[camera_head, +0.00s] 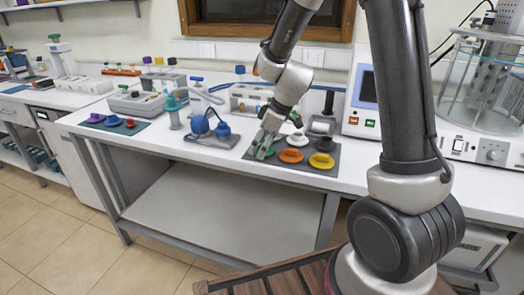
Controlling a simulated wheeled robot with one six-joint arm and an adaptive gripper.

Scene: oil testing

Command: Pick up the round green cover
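A green cover (268,152) lies at the left side of a dark grey mat (285,169) on the white bench. My gripper (260,151) points down at it from above, and its fingers hide part of the cover. The fingertips are small and overlap the cover in the picture. I cannot tell whether they are open or closed around it, or whether they touch it.
The mat also holds an orange cover (291,155), a yellow cover (321,161), a white cover (297,139) and a black cover (325,144). A blue device (200,125) stands left. Another mat of covers (138,127) lies further left.

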